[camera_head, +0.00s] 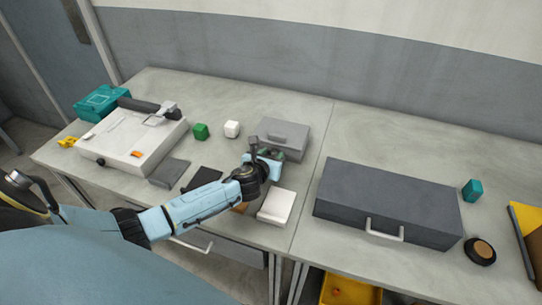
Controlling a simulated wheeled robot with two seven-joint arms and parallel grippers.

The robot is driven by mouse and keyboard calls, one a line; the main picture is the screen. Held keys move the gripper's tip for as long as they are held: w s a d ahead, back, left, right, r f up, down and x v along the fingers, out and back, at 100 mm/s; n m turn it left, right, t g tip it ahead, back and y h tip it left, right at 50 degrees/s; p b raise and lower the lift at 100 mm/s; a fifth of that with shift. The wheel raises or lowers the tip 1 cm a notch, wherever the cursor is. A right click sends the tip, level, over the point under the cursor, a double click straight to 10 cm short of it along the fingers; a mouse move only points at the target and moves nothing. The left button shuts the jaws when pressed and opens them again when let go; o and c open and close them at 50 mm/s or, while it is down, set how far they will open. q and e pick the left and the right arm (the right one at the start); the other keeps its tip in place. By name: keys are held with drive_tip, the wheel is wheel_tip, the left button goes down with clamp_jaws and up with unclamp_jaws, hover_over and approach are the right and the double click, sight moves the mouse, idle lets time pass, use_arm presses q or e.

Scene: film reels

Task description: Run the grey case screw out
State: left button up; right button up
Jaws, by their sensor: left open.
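The grey case (285,129) lies on the table near the middle, with a handle-like raised part on its top. My left gripper (266,157) is open at the near side of the grey case and hides part of its front. I cannot make out the case's screw; it may be hidden behind the gripper or be too small to tell. Whether the gripper touches the case cannot be told. My right gripper is not in view.
A white block (276,207) lies just in front of my gripper. A large dark grey box (388,198) with a handle is to the right. A white machine (132,138) stands at the left.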

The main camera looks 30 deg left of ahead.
use_arm(q)
clamp_jaws()
drive_tip(key=shift+w+d+n+g+y, duration=0.1)
drive_tip(key=shift+d+n+g+y, duration=0.25)
drive_tip(key=shift+n+y, duration=0.65)
drive_tip(key=n+y, duration=0.1)
drive_tip(key=n+g+y, duration=0.1)
drive_tip(key=y, duration=0.1)
drive_tip(key=shift+w+d+n+g+p, duration=0.15)
drive_tip(key=shift+n+g+p, duration=0.15)
drive_tip(key=shift+n, duration=0.1)
unclamp_jaws()
